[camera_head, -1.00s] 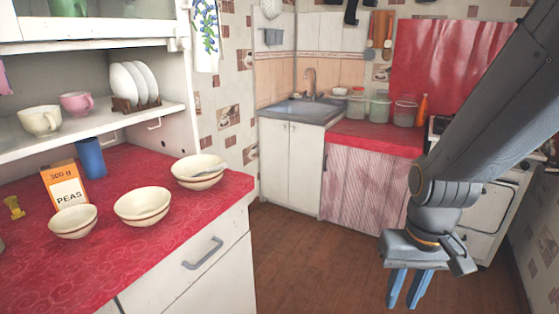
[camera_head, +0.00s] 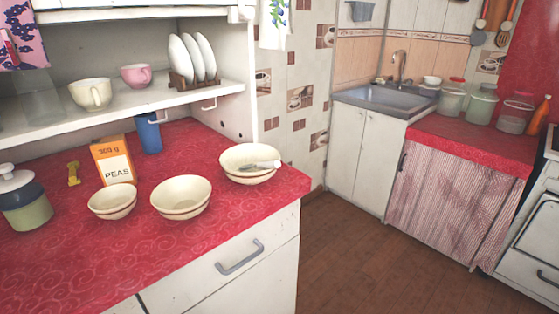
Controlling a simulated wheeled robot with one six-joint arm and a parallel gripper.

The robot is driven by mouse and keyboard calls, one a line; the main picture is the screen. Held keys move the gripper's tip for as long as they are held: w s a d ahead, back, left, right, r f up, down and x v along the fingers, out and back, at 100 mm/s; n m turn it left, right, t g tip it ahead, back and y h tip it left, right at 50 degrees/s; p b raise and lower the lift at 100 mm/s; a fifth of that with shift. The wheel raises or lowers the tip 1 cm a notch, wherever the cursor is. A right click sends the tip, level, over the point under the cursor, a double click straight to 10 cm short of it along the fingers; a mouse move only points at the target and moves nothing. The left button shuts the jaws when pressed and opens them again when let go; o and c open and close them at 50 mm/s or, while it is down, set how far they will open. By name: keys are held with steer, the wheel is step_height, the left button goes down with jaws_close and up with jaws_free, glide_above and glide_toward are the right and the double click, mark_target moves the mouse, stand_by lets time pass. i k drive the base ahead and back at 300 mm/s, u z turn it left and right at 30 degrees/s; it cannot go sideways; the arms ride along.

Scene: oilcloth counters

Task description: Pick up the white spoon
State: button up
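A white spoon (camera_head: 262,165) rests in the farthest-right cream bowl (camera_head: 240,176) on the red counter. Its pale handle lies across the bowl's right rim. My gripper is out of this view, so its state is not shown.
Two more cream bowls (camera_head: 181,197) (camera_head: 112,202) stand to the left on the red counter (camera_head: 140,258). Behind them are an orange peas box (camera_head: 113,160) and a blue cup (camera_head: 149,134). A lidded jar (camera_head: 24,202) stands at far left. A shelf (camera_head: 130,104) overhangs the back. Open floor (camera_head: 345,265) lies to the right.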

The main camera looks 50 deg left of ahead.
mark_target(274, 164)
steer(key=i, duration=1)
steer(key=u, duration=1.6)
